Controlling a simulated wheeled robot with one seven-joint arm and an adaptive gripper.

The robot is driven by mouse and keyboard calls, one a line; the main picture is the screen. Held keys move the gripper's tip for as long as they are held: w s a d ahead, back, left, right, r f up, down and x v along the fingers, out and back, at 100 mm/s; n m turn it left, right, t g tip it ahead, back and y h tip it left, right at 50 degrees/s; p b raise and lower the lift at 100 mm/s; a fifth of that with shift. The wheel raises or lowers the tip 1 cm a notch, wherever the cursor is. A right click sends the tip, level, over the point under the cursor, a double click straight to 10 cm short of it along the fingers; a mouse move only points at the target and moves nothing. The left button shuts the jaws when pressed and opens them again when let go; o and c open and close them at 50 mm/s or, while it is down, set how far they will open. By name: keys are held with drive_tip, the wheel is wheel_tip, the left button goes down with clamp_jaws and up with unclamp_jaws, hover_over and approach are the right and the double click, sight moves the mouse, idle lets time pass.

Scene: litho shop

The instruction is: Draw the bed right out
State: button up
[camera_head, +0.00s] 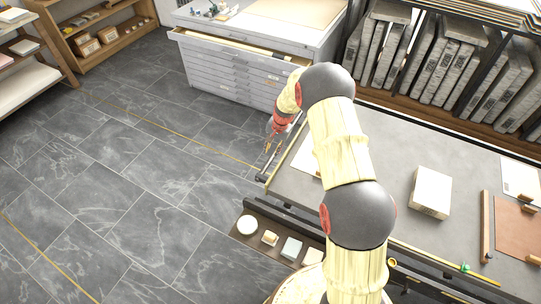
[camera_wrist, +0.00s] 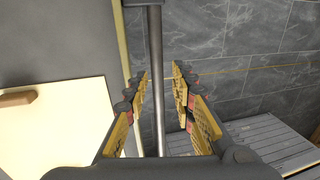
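The bed (camera_head: 385,150) is a wide grey slab on the right of the head view; its edge also shows at the left of the wrist view (camera_wrist: 65,35). A dark metal bar (camera_head: 264,178) runs along its left end, and it crosses the wrist view as a grey rod (camera_wrist: 156,40). My gripper (camera_head: 270,147) is at this end, over the bar. In the wrist view my gripper (camera_wrist: 162,72) is open, with the rod lined up between its fingers and a gap to the right finger. I cannot tell how deep the rod sits.
A pale block (camera_head: 430,191) and a brown board (camera_head: 518,230) lie on the bed. A grey plan chest (camera_head: 235,75) with its top drawer partly open stands behind my gripper. A ledge (camera_head: 262,215) with small items is at the front. The tiled floor (camera_head: 130,170) to the left is clear.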

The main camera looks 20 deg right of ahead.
drive_tip(key=shift+s+d+r, duration=0.15)
drive_tip(key=shift+s+r, duration=0.05)
drive_tip(key=shift+r, duration=0.85)
drive_tip(key=shift+s+d+r, duration=0.15)
drive_tip(key=shift+r, duration=0.9)
